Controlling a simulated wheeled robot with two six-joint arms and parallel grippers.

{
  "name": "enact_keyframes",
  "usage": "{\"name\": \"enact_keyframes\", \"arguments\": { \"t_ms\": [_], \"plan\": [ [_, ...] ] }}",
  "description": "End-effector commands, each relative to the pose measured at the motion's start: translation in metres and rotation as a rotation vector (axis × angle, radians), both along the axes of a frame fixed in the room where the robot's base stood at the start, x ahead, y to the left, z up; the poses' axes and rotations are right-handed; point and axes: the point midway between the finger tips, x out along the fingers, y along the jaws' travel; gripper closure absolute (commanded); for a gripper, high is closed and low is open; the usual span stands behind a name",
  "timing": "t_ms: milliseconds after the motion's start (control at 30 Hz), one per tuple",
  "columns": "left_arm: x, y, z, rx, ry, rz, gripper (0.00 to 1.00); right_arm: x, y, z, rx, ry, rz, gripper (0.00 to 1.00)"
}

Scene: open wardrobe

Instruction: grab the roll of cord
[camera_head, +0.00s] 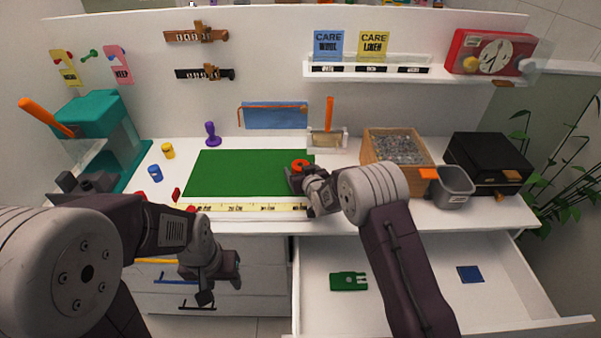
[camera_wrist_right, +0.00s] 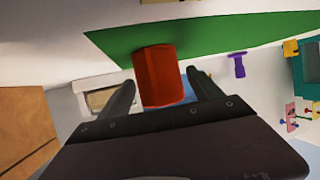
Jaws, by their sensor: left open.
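In the right wrist view the roll (camera_wrist_right: 158,76) shows as a red cylinder between the two fingertips (camera_wrist_right: 160,84). Narrow gaps seem to show beside it, so I cannot tell whether the fingers press on it. My left gripper (camera_head: 222,284) is open and empty, low in front of the closed drawers and away from the roll.
The green mat (camera_head: 225,171) and a yellow ruler (camera_head: 250,207) lie on the white worktop. A wooden box of grey pieces (camera_head: 365,150), a grey bin (camera_head: 452,190) and a black box (camera_head: 480,155) stand at right. An open drawer (camera_head: 312,305) juts out below.

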Motion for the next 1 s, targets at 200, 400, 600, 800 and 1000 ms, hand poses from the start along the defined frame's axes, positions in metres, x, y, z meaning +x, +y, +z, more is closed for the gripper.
{"name": "enact_keyframes", "arguments": {
  "t_ms": [200, 400, 600, 800, 1000],
  "plan": [
    [0.000, 0.000, 0.000, 0.000, 0.000, 0.000, 0.52, 0.000, 0.000, 0.000, 0.000, 0.000, 0.000, 0.88],
    [0.000, 0.000, 0.000, 0.000, 0.000, 0.000, 0.52, 0.000, 0.000, 0.000, 0.000, 0.000, 0.000, 0.88],
    [0.000, 0.000, 0.000, 0.000, 0.000, 0.000, 0.52, 0.000, 0.000, 0.015, 0.001, -0.003, 0.000, 0.88],
    [0.000, 0.000, -0.002, 0.000, 0.000, 0.000, 0.52, -0.002, -0.012, 0.048, 0.001, -0.002, -0.005, 0.88],
    [0.000, 0.000, -0.002, 0.000, 0.000, 0.000, 0.52, -0.012, -0.058, 0.077, 0.000, -0.003, -0.005, 0.88]
  ]
}}
